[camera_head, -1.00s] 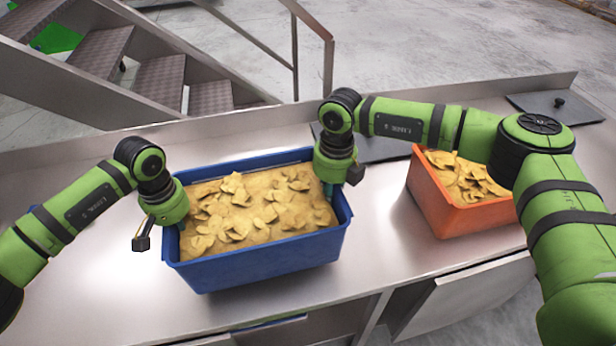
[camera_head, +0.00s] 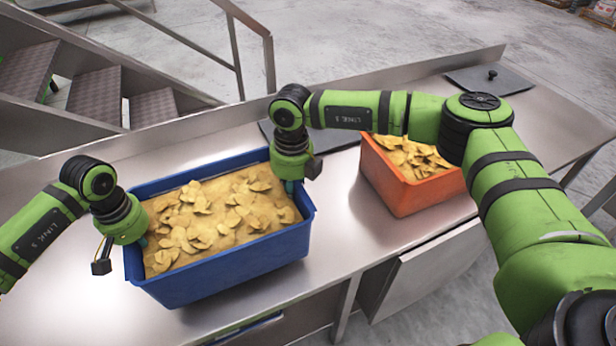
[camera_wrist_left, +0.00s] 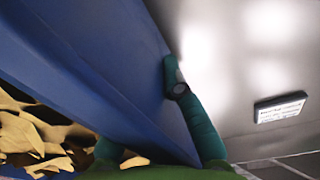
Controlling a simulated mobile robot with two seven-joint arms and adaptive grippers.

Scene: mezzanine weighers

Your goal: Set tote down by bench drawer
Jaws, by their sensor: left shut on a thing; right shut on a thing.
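A blue tote (camera_head: 228,262) full of yellow chips (camera_head: 215,215) is at the left part of the steel bench in the head view. My left gripper (camera_head: 140,243) is shut on its left end wall, with fingertips inside and mostly hidden. My right gripper (camera_head: 291,186) is shut on its right end wall. The tote looks level; I cannot tell whether its base touches the bench. In the left wrist view a teal finger (camera_wrist_left: 177,82) lies against the outside of the blue wall (camera_wrist_left: 100,70). A bench drawer front (camera_head: 425,270) shows below the bench top at right.
An orange tote (camera_head: 415,195) with similar chips stands on the bench top (camera_head: 345,225) to the right. A dark lid (camera_head: 330,138) lies behind, and another (camera_head: 490,80) lies far right. Stairs with a handrail (camera_head: 235,50) stand beyond the bench. Bare steel separates the totes.

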